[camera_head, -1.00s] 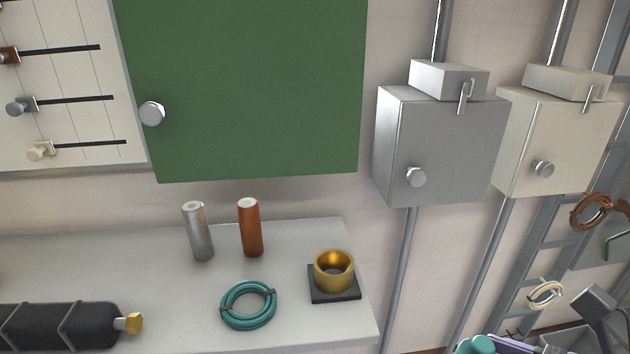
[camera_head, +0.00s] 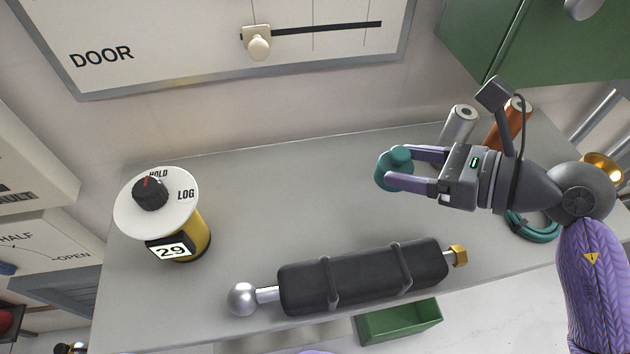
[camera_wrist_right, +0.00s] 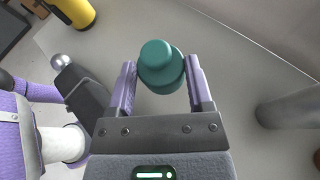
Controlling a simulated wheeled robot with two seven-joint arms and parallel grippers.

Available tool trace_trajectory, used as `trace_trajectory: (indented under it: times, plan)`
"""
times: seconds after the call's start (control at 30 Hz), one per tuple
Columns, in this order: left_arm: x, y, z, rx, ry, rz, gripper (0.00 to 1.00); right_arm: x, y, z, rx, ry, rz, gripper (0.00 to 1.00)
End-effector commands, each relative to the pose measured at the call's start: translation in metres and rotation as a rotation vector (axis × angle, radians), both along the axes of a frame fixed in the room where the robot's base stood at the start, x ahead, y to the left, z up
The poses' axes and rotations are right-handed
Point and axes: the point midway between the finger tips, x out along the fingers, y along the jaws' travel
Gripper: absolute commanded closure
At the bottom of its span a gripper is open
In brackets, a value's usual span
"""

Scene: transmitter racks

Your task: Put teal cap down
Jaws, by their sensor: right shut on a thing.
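The teal cap (camera_head: 392,170) is a short stepped cylinder held between the purple fingers of my right gripper (camera_head: 410,170). In the head view the gripper comes in from the right, over the grey bench. In the right wrist view the cap (camera_wrist_right: 161,66) sits between both fingertips, with bare bench top behind it. I cannot tell exactly how high the cap is above the bench. My left gripper is not in view.
On the bench (camera_head: 250,180) are a yellow dial device (camera_head: 185,235), a black padded cylinder (camera_head: 362,275), a silver cylinder (camera_head: 460,125), an orange cylinder (camera_head: 508,122) and a teal ring coil (camera_head: 532,228). Mid-bench is clear.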

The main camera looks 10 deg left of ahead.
Motion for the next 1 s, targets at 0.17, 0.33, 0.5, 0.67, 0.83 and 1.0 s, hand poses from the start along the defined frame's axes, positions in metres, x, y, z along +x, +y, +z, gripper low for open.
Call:
trace_trajectory:
  times: [0.17, 0.33, 0.5, 0.67, 0.83, 1.0]
  plan:
    - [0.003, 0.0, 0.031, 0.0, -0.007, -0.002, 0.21, 0.004, 0.042, 0.025, -0.011, -0.004, 0.147, 0.9]
    - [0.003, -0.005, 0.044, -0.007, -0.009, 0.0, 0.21, 0.005, 0.06, 0.023, -0.02, 0.004, 0.208, 0.9]
    - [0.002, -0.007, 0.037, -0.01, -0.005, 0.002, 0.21, 0.005, 0.064, -0.012, -0.021, 0.013, 0.218, 0.9]
    - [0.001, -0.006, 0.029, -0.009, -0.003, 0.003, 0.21, 0.005, 0.063, -0.045, -0.021, 0.011, 0.219, 0.9]
    - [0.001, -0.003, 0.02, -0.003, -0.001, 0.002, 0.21, 0.005, 0.063, -0.079, -0.02, 0.01, 0.219, 0.9]
    - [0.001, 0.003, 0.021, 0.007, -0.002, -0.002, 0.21, 0.005, 0.063, -0.082, -0.021, 0.006, 0.22, 0.9]
